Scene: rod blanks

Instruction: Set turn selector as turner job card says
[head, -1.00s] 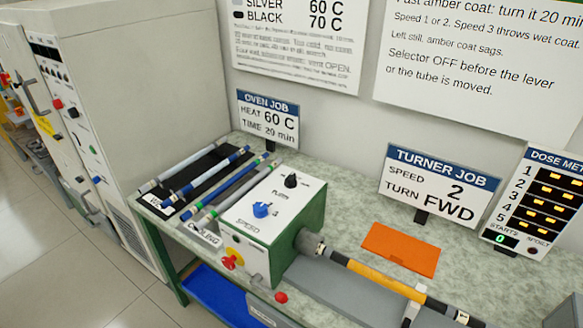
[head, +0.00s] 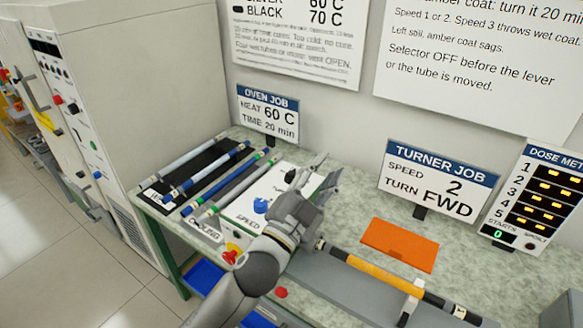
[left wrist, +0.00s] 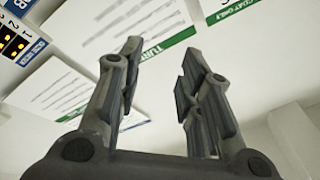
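The turner box (head: 245,215) is green with a white top. Its black turn selector knob (head: 290,177) shows beside my left gripper; its setting cannot be read. The blue speed knob (head: 261,205) sits nearer the front. The turner job card (head: 438,181) reads speed 2, turn FWD. My left gripper (head: 322,170) is over the back right of the box, and its wrist hides much of the box's right side. In the left wrist view its fingers (left wrist: 158,75) are apart with nothing between them. My right gripper is not in view.
An amber-banded tube (head: 370,270) lies along the turner at the right. An orange pad (head: 400,244) lies behind it. Several rods lie on the racks left of the box. An oven job card (head: 268,112) and a dose meter (head: 535,195) stand at the back.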

